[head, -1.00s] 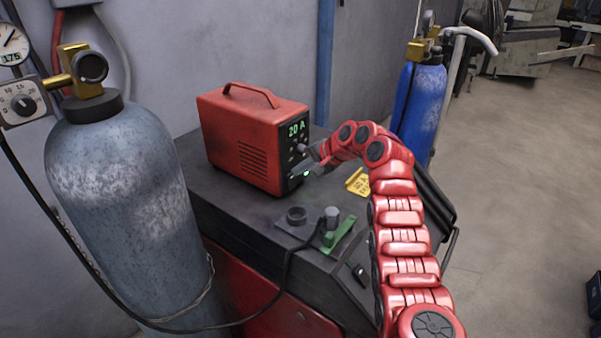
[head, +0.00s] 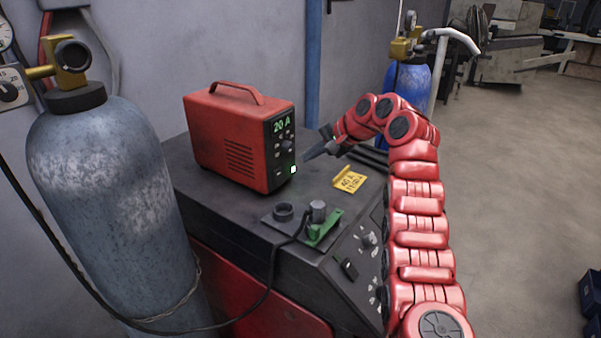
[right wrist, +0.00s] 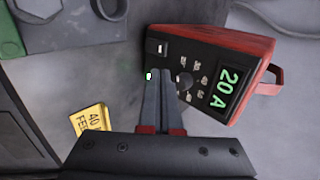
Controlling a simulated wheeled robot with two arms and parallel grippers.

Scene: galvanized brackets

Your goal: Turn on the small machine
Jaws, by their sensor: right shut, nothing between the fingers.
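The small machine (head: 235,140) is a red box with a handle, standing on the dark cabinet. Its black front panel shows a lit green "20 A" display (head: 282,126) and a lit green square (head: 293,169) low down. In the right wrist view the machine (right wrist: 262,50) is tilted, with its display (right wrist: 225,88) and knobs facing me. My right gripper (head: 312,154) is shut and empty, a short way right of the panel in the head view. Its fingers (right wrist: 160,72) cover part of the panel in the wrist view, beside the green light (right wrist: 148,76). My left gripper is not in view.
The dark cabinet (head: 200,190) carries a yellow tag (head: 350,179) and a green clamp (head: 325,228) with a cable. A large grey cylinder (head: 110,180) stands at left, a blue cylinder (head: 408,85) behind. Open floor (head: 530,170) lies at right.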

